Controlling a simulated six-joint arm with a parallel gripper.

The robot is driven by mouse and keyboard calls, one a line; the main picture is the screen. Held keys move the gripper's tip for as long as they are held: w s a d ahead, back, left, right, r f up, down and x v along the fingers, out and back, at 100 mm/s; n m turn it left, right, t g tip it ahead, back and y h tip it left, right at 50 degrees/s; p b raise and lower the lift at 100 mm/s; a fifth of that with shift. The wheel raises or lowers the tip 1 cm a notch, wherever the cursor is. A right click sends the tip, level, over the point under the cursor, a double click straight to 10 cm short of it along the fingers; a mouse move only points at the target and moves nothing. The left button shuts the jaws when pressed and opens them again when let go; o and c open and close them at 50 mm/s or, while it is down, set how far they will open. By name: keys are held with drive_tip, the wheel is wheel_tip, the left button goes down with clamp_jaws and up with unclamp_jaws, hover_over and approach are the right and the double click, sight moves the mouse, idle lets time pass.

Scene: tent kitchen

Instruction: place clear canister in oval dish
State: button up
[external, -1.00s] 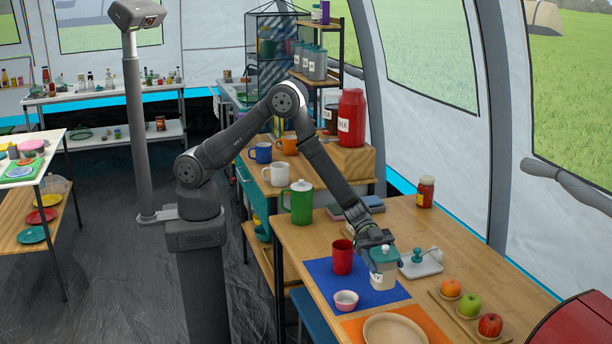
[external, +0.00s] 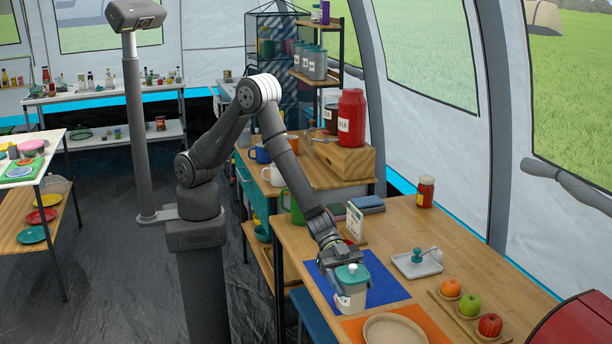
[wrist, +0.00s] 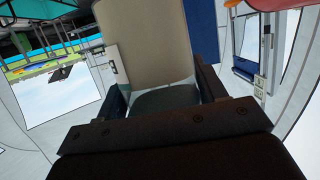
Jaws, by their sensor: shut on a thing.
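My gripper (external: 340,258) is shut on the clear canister (external: 352,298), which has a teal lid and a pale body. The canister is roughly upright, over the near left part of the blue mat in the external view; its exact height cannot be told. In the wrist view, the canister (wrist: 145,35) sits between the two fingers of my gripper (wrist: 165,95). The beige oval dish (external: 395,330) lies on the orange mat, close to the right and front of the canister, cut off by the frame's lower edge. The dish's visible inside looks empty.
The blue mat (external: 385,285) lies behind the orange mat (external: 358,329). A white tray (external: 407,266) with a teal-handled item and a wooden board (external: 443,303) with fruit stand to the right. A green mug (external: 297,208) and upright card (external: 355,222) are behind.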

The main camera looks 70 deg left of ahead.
drive_tip(key=shift+w+a+f, duration=0.15)
drive_tip(key=shift+w+f, duration=2.55)
drive_tip(key=shift+w, duration=0.1)
drive_tip(key=shift+w+a+f, duration=0.15)
drive_tip(key=shift+w+f, duration=2.55)
drive_tip(key=shift+w, duration=0.1)
drive_tip(key=shift+f, duration=0.1)
drive_tip(key=o, duration=1.3)
drive_tip(key=v, duration=1.2)
drive_tip(key=shift+d, duration=0.15)
